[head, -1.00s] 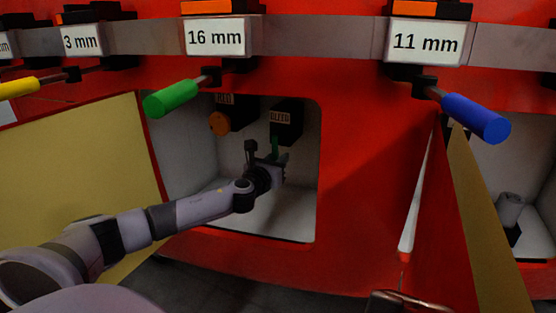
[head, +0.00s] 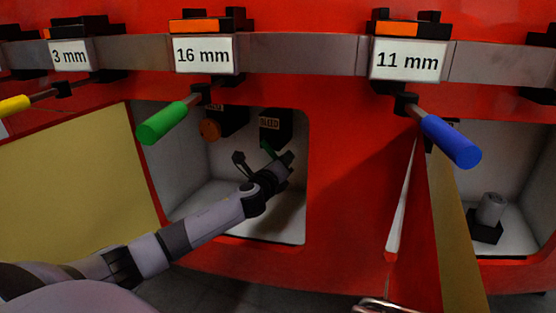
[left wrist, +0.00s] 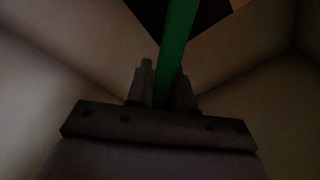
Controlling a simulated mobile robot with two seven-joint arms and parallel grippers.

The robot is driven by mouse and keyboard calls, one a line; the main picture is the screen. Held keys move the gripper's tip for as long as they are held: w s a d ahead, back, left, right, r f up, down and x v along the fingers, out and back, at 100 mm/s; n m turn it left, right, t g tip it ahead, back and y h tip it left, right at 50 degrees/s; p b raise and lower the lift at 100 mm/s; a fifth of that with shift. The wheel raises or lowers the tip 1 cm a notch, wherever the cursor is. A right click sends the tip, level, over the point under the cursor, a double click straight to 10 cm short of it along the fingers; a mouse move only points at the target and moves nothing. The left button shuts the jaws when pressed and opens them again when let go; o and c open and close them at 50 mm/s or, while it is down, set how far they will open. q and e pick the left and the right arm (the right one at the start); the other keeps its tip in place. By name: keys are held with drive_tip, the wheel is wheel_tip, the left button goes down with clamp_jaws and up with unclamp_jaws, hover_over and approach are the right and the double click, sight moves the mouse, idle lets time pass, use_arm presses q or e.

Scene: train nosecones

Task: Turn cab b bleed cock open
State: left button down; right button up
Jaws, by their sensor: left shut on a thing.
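The bleed cock is a black block (head: 283,130) with a BLEED label, on the back wall of an open white-lined recess (head: 288,228) in the red nosecone. Its green lever (head: 268,149) hangs below the block and slants down to the right. My left gripper (head: 267,158) reaches into the recess from the left, tilted, and is shut on the lever. In the left wrist view the green lever (left wrist: 178,40) passes between the two fingers (left wrist: 162,88). The lever's lower end is hidden by the gripper. My right gripper does not show.
A yellow panel (head: 75,190) stands left; the recess floor is clear.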

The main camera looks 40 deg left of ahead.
use_arm(q)
drive_tip(key=shift+w+d+r+n+p, duration=0.1)
drive_tip(key=shift+d+r+n+p, duration=0.25)
drive_tip(key=shift+r+n+p, duration=0.85)
drive_tip(key=shift+w+d+r+n+p, duration=0.15)
drive_tip(key=shift+d+r+n+p, duration=0.25)
drive_tip(key=shift+n, duration=1.6)
drive_tip(key=shift+w+d+r+n+p, duration=0.1)
drive_tip(key=shift+d+r+n+p, duration=0.3)
drive_tip(key=shift+r+n, duration=0.9)
drive_tip(key=shift+a+f+n, duration=0.15)
drive_tip(key=shift+f+n, duration=0.15)
drive_tip(key=shift+n, duration=0.1)
drive_tip(key=c, duration=1.1)
unclamp_jaws()
drive_tip(key=shift+s+f, duration=0.1)
